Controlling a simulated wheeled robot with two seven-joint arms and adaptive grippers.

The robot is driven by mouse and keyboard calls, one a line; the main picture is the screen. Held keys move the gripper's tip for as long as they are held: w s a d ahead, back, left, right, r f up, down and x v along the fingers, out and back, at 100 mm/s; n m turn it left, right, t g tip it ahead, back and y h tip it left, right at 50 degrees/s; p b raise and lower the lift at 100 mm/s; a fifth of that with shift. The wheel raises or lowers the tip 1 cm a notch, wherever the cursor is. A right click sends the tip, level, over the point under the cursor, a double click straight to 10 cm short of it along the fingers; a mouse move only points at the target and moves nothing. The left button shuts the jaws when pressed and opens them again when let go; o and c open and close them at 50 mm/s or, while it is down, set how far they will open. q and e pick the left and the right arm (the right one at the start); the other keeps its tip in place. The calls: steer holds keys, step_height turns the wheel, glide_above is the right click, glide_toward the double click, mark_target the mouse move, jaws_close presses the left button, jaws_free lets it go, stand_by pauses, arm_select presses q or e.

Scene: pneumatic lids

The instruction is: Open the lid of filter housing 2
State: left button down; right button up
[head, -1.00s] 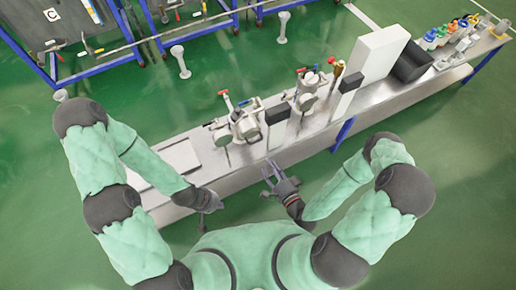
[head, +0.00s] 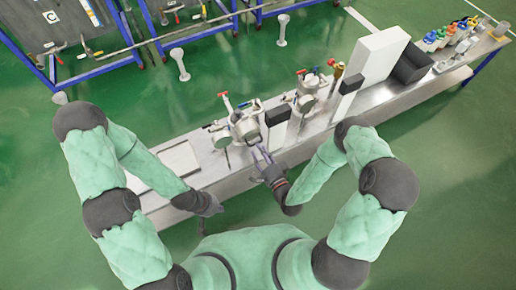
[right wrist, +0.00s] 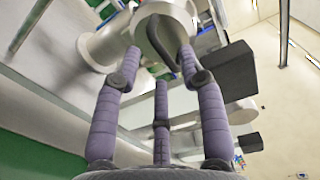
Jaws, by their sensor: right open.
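Two metal filter housings stand on the bench in the head view, a nearer one (head: 244,123) and a farther one (head: 309,86). I cannot read numbers on them. My right gripper (head: 261,155) is open, its fingers pointing at the front of the nearer housing. In the right wrist view, the spread purple fingers (right wrist: 158,62) are just before a round metal end (right wrist: 163,32) with a dark curved handle (right wrist: 160,52); contact is unclear. My left gripper (head: 209,206) hangs by the bench's front edge, away from the housings; its fingers are too small to judge.
Dark boxes (head: 277,114) on upright plates stand right of each housing. A white block (head: 377,54) and a black box (head: 412,63) stand farther right. A flat pale plate (head: 172,166) lies at the bench's left end. The floor in front is clear.

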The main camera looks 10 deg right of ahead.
steer(key=shift+x, duration=1.1)
